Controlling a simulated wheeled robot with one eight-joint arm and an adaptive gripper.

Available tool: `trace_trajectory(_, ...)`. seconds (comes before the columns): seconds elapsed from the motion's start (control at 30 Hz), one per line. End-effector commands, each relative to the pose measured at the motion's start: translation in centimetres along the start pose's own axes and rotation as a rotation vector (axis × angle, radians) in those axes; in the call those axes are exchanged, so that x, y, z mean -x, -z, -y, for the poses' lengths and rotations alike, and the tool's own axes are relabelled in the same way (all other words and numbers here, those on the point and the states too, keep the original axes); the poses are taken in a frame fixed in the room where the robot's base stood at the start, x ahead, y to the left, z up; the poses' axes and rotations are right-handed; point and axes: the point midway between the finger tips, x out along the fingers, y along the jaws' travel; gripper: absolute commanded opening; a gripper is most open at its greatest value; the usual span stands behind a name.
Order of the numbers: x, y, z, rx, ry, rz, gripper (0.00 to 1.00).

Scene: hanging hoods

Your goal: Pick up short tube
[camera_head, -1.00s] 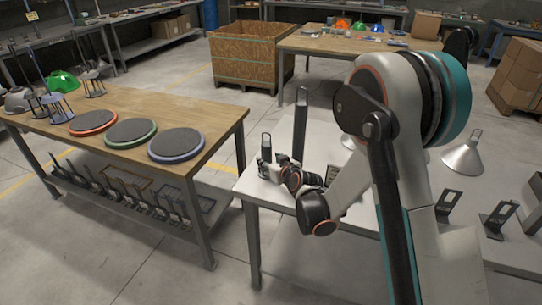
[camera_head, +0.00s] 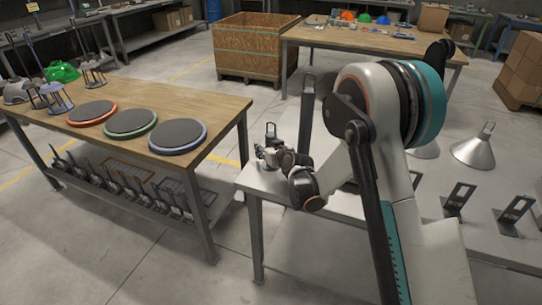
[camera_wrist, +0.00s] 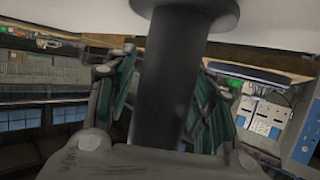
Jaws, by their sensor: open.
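A short dark tube (camera_head: 270,132) with a loop-shaped top stands on the left end of the grey table (camera_head: 253,183). A taller dark tube (camera_head: 306,112) with a similar top stands just right of it. My gripper (camera_head: 264,155) is low over the table at the short tube, and hides its lower part. In the wrist view, a dark grey tube (camera_wrist: 170,85) with a wide flange stands between the open fingers of my gripper (camera_wrist: 168,90). A gap shows on its left; contact on its right is unclear.
Metal cone hoods (camera_head: 474,152) and dark brackets (camera_head: 458,198) sit on the same table to the right. A wooden table (camera_head: 228,100) at left bears several round pads (camera_head: 178,136) and lamp parts. Bare floor lies between the two tables.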

Motion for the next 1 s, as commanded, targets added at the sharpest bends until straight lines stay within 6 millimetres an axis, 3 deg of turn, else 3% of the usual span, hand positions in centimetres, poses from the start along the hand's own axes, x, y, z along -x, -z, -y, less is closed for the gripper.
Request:
trace_trajectory(0.27, -0.49, 0.07, 0.02, -0.001, 0.0, 0.0, 0.46)
trace_trajectory(0.47, -0.48, 0.07, 0.03, -0.001, 0.0, 0.0, 0.01)
trace_trajectory(1.0, -0.46, 0.11, 0.02, -0.001, 0.0, -0.001, 0.0)
